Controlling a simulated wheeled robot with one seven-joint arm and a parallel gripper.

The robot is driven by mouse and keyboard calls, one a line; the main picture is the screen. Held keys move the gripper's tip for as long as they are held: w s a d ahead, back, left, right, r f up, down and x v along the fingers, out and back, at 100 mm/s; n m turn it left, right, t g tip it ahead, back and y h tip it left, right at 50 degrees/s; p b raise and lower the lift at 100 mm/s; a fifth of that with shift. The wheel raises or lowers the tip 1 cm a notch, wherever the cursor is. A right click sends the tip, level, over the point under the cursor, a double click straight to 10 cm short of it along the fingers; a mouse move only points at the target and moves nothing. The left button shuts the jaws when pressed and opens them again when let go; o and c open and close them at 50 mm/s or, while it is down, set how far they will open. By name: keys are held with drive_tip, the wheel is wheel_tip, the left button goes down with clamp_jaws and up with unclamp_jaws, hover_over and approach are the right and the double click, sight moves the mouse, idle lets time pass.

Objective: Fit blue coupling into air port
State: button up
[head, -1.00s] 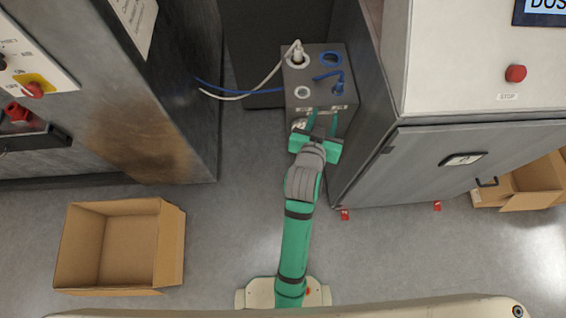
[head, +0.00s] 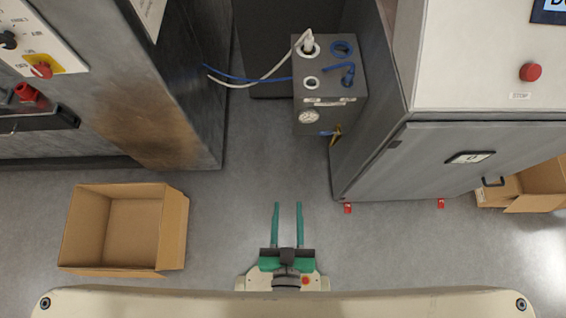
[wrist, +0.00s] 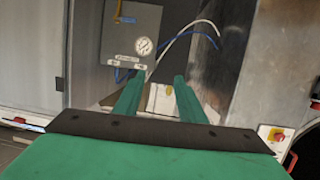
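A blue coupling (head: 347,80) with a short bent blue hose is on the top of the grey box (head: 357,108), at its right side. I cannot tell whether it sits in a socket or only rests there. A blue ring port (head: 343,47) is open at the back right of the top, apart from the coupling. My gripper (head: 287,204) is open and empty, low in the head view, well short of the box. In the wrist view its two green fingers (wrist: 156,80) stand apart, with the box's gauge front beyond; the box top is hidden there.
A white plug (head: 308,41) stands in the box's back left port, with an empty white ring (head: 311,83) in front. Cabinets (head: 440,165) flank the box closely on the right. A cardboard box (head: 120,230) is at left. The floor between is clear.

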drive_tip(key=s, duration=0.1)
drive_tip(key=s+r, duration=0.1)
drive_tip(key=s+a, duration=0.1)
drive_tip(key=s, duration=0.1)
drive_tip(key=shift+r, duration=0.4)
